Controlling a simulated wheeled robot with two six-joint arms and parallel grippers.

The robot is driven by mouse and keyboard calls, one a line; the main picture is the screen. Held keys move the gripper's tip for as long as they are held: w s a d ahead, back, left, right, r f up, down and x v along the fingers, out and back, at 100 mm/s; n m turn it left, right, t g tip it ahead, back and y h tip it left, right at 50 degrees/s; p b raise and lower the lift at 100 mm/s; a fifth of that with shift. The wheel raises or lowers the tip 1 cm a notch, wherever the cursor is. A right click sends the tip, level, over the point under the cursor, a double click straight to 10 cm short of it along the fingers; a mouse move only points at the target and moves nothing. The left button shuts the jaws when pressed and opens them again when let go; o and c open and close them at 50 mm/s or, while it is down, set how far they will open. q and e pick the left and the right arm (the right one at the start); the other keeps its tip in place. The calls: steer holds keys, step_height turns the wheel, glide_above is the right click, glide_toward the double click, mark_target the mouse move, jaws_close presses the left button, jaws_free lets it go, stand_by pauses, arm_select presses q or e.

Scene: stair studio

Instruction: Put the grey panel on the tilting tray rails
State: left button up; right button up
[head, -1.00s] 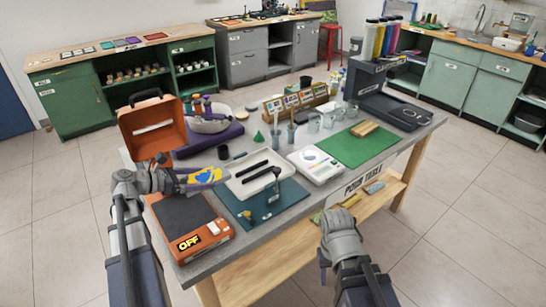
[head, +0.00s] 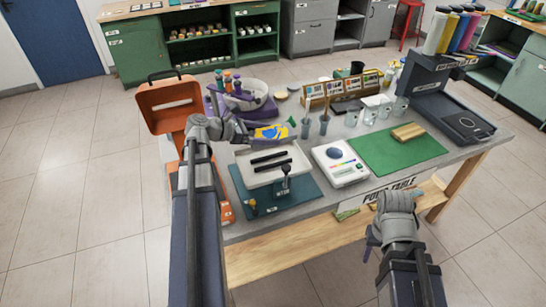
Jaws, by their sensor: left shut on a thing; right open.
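The white tray (head: 242,176) with two black rails (head: 268,158) across it stands on a teal base (head: 300,196), with a small black knob post (head: 286,178) at its front. My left gripper (head: 248,133) is shut on a thin flat panel (head: 270,132) with a grey edge and yellow and blue patches on its face. The panel is near the tray's back edge in the picture; its exact height is unclear. My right gripper (head: 373,236) is open and empty, low in front of the table's front edge.
An orange open case (head: 168,105) stands at the back left beside a purple-based bowl (head: 250,98). An orange device (head: 226,212) is mostly hidden by my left arm. A white scale (head: 340,163), green mat (head: 375,155), cups (head: 352,117) and black stand (head: 425,88) fill the right.

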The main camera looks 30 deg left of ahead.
mark_target(268, 164)
arm_select(q)
steer(key=shift+f+b, duration=4.55)
steer(key=shift+f, duration=0.3)
steer(key=shift+f, duration=0.2)
steer(key=o, duration=1.2)
steer(key=shift+c, duration=0.2)
steer(key=shift+r, duration=0.1)
steer(key=shift+r, duration=0.2)
steer(key=p+v, duration=0.4)
steer(key=v, duration=0.7)
steer(key=shift+s+a+r+p, duration=0.15)
steer(key=shift+s+a+p, duration=0.1)
steer(key=shift+s+p, duration=0.05)
